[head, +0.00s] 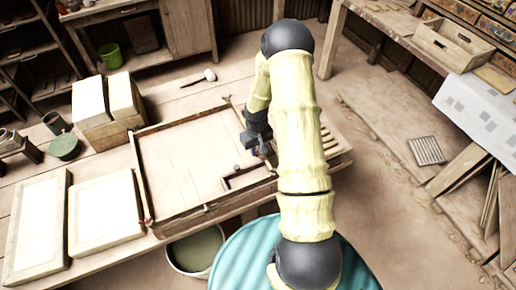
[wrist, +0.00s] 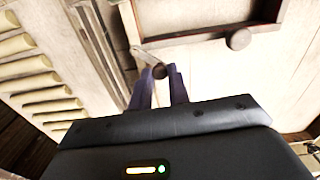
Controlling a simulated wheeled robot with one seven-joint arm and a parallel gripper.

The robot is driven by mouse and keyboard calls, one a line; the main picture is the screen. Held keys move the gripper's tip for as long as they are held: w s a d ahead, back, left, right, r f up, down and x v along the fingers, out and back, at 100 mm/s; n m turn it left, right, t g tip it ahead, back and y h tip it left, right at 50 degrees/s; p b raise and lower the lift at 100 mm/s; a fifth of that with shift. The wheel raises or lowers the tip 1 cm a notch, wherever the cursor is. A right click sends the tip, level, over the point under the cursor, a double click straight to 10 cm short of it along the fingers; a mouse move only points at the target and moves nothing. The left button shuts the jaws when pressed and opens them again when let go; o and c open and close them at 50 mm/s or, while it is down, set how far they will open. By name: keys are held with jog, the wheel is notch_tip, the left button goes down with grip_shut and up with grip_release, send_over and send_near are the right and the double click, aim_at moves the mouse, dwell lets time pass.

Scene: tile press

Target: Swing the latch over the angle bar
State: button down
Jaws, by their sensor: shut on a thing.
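My gripper (wrist: 160,80) has its two purple fingers closed on the dark round knob (wrist: 158,71) of the latch, a pale narrow strip (wrist: 143,54) running up and left from the knob. In the head view my gripper (head: 262,151) is at the right side of the wood-framed press bed (head: 165,165), and my arm hides part of it. The dark brown angle bar (head: 243,176) lies on the bed just below and left of my gripper. In the wrist view the angle bar (wrist: 205,34) is up and right of my fingers. The latch is not clear in the head view.
A second round brown knob (wrist: 238,39) sits by the angle bar. Pale wooden slats (wrist: 38,80) lie left of my fingers. A mallet (head: 200,78) lies behind.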

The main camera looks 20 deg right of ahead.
jog(key=n, duration=0.3)
jog(key=s+n, duration=0.1)
jog(key=shift+s+a+n, duration=0.1)
jog(key=shift+a+n, duration=0.2)
jog(key=shift+a, duration=0.1)
jog(key=shift+s+n, duration=0.25)
jog(key=shift+n, duration=0.7)
jog(key=shift+s+n, duration=0.25)
jog(key=shift+n, duration=0.7)
jog(key=c, duration=1.3)
grip_release()
jog(key=shift+s, duration=0.1)
jog(key=shift+c, duration=0.2)
jog(key=shift+r, duration=0.1)
notch_tip(320, 180, up, 17)
jog(key=b, duration=0.2)
jog(key=shift+a+r, duration=0.1)
